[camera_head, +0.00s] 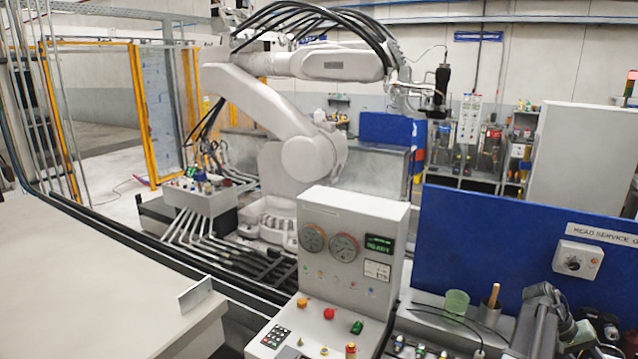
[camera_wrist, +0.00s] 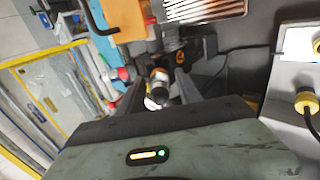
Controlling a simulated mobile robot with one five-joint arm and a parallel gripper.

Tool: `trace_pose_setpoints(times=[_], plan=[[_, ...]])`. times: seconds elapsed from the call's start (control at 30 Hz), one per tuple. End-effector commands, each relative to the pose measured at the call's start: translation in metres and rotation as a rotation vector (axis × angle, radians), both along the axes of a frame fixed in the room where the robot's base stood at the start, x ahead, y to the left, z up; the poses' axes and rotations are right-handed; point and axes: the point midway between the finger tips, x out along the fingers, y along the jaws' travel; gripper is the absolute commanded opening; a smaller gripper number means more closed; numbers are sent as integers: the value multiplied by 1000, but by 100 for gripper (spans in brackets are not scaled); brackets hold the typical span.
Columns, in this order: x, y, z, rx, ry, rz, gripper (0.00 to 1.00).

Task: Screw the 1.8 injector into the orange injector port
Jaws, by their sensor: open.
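My gripper (camera_wrist: 158,82) is open in the wrist view, its two dark fingers spread on either side of a small cylindrical part (camera_wrist: 160,84) with orange and pale bands. I cannot tell whether the fingers touch it, nor whether it is the 1.8 injector or something behind the fingers. A dark fitting with an orange mark (camera_wrist: 207,54) is just right of the fingertips; I cannot tell whether it is the orange injector port. No 1.8 marking is readable. In the head view, my grey arm shows at the lower right, above the bench, with its fingertips not clearly visible.
A green cup (camera_head: 456,302) and a wooden-handled tool (camera_head: 492,295) stand on the bench before a blue panel (camera_head: 490,240). A control console (camera_head: 350,220) with gauges stands left of them. A large white robot arm (camera_head: 290,125) stands behind. A pale worktop (camera_head: 90,275) at left is mostly clear.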

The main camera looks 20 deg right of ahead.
Motion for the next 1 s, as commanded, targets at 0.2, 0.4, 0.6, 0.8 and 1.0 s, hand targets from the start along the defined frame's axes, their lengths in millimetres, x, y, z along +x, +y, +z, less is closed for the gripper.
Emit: trace_pose_setpoints(times=[0.2, 0.4, 0.6, 0.8, 1.0], plan=[[0, 0, 1, 0, 0, 0, 42], [4, 3, 7, 0, 0, 0, 42], [9, 8, 14, 0, 0, 0, 42], [10, 8, 13, 0, 0, 0, 42], [10, 8, 13, 0, 0, 0, 42]])
